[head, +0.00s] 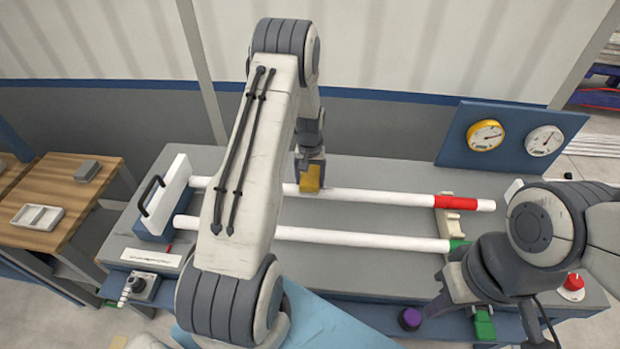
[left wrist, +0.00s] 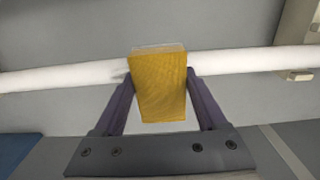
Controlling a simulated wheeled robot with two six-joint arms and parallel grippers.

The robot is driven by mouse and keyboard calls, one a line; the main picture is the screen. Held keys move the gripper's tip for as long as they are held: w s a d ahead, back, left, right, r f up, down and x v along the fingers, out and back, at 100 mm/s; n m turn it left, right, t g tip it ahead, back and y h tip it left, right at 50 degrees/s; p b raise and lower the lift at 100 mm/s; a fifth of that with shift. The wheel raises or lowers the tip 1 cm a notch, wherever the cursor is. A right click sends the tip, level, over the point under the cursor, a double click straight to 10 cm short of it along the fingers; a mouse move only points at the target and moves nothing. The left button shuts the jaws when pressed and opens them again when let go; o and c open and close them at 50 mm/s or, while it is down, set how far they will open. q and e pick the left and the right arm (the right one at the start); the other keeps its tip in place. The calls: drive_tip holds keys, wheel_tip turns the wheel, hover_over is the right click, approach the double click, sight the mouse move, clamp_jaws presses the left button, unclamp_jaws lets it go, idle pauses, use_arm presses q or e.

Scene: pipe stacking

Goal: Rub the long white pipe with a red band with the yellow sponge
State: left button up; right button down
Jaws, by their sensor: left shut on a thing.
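The long white pipe with a red band (head: 385,198) lies horizontally at the back of the grey bench, its red band (head: 455,203) near the right end. My left gripper (head: 309,182) is shut on the yellow sponge (head: 311,177) and holds it at the pipe, left of the band. In the left wrist view the sponge (left wrist: 160,88) sits between both fingers and overlaps the white pipe (left wrist: 245,62); firm contact cannot be told. My right gripper (head: 452,300) is low at the bench's front right, away from the pipe; its fingertips are unclear.
A second white pipe (head: 350,238) lies parallel in front. A white end plate with handle (head: 165,195) stands at left, a beige support (head: 441,222) at right. Gauges (head: 485,135) stand behind.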

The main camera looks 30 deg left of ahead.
sight(310, 177)
use_arm(q)
drive_tip(key=shift+f+b, duration=0.8)
drive_tip(key=shift+f, duration=0.25)
drive_tip(key=shift+d, duration=0.1)
drive_tip(key=shift+w+d+r, duration=0.1)
drive_tip(key=shift+w+d, duration=0.3)
drive_tip(key=shift+d, duration=0.4)
drive_tip(key=shift+w+d+r, duration=0.1)
drive_tip(key=shift+w+d, duration=0.3)
drive_tip(key=shift+d, duration=0.4)
drive_tip(key=shift+w+d+f+b, duration=0.1)
drive_tip(key=shift+w+d, duration=0.15)
drive_tip(key=shift+d, duration=0.3)
drive_tip(key=shift+w+d+b, duration=0.15)
drive_tip(key=shift+w+d, duration=0.15)
drive_tip(key=shift+d, duration=0.3)
drive_tip(key=shift+w+d+f+b, duration=0.1)
drive_tip(key=shift+w+d, duration=0.15)
drive_tip(key=shift+d, duration=0.3)
drive_tip(key=shift+s+a, duration=0.6)
drive_tip(key=shift+a, duration=0.55)
drive_tip(key=shift+s+a, duration=0.55)
drive_tip(key=shift+a, duration=0.6)
drive_tip(key=shift+s+a, duration=0.6)
drive_tip(key=shift+a, duration=0.55)
drive_tip(key=shift+r, duration=0.1)
drive_tip(key=shift+w+r+p, duration=0.1)
drive_tip(key=shift+r+p, duration=1.95)
drive_tip(key=shift+r, duration=0.9)
